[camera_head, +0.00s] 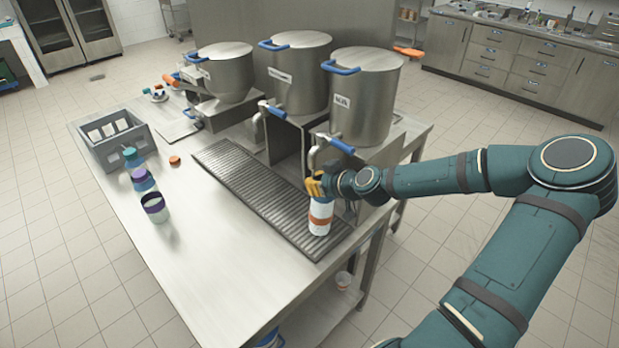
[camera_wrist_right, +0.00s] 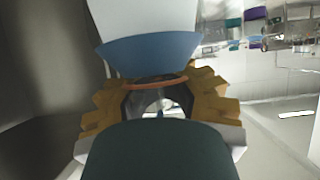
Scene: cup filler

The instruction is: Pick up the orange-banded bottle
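The orange-banded bottle (camera_head: 320,216) is a white bottle with an orange band. It is upright at the near end of the ribbed drip tray (camera_head: 270,198), below the tap of the right-hand pot. My right gripper (camera_head: 316,185) has yellow fingers and is at the bottle's top. In the right wrist view the fingers (camera_wrist_right: 157,104) lie on both sides of an orange-edged round opening; whether they press on the bottle cannot be told. The gripper hides part of the bottle's top. My left gripper is not in view.
Several other bottles (camera_head: 155,208), an orange cap (camera_head: 174,160) and a grey crate (camera_head: 116,138) are on the left of the steel table (camera_head: 215,270). The table's front is clear.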

